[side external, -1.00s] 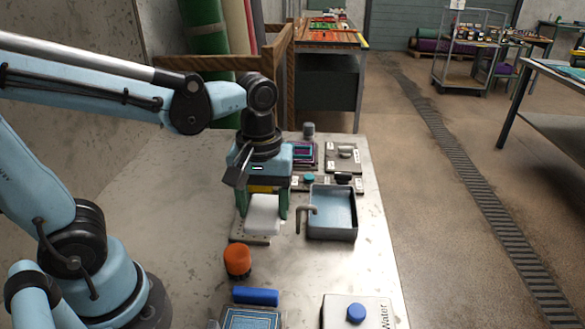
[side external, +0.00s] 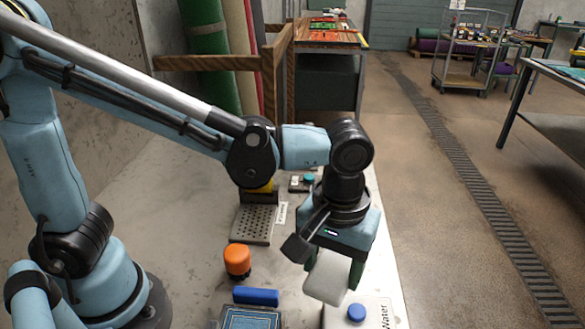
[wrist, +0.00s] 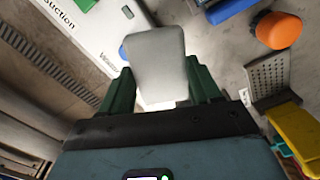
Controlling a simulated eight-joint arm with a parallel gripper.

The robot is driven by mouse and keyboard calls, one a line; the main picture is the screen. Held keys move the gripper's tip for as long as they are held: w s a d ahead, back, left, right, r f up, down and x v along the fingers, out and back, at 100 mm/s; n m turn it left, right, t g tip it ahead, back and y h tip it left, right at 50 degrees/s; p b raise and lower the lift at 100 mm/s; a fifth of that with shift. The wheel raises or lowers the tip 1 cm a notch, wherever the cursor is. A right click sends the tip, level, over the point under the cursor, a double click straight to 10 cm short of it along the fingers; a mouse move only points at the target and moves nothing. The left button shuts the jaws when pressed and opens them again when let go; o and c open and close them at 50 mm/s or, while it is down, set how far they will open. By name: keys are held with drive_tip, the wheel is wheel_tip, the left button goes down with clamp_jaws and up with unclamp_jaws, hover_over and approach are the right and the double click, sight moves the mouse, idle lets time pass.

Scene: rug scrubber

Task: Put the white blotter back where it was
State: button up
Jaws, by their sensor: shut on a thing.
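The white blotter (side external: 326,278) is a pale block with rounded edges. My gripper (side external: 334,268) is shut on it, with the green fingers on its two sides. It hangs tilted in the air above the front right of the bench, over or near the white box (side external: 372,313) marked "Water". In the wrist view the blotter (wrist: 156,58) sits between the green fingers of my gripper (wrist: 160,85) and covers part of the view. The perforated grey plate (side external: 252,224) is bare and lies left of my gripper; it also shows in the wrist view (wrist: 268,77).
The white box has a blue cap (side external: 356,313). An orange-topped knob (side external: 238,260), a blue bar (side external: 256,297) and a blue-framed panel (side external: 252,319) lie at the front. My arm hides the grey tray and most back items. The bench left of the plate is clear.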

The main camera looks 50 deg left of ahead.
drive_tip(key=w+a+f, duration=0.3)
drive_tip(key=w, duration=0.2)
drive_tip(key=w+a+f, duration=0.2)
drive_tip(key=shift+w+a+f, duration=0.25)
drive_tip(key=shift+a+f, duration=0.1)
drive_tip(key=shift+f, duration=1.95)
drive_tip(key=shift+f, duration=0.1)
drive_tip(key=o, duration=1.1)
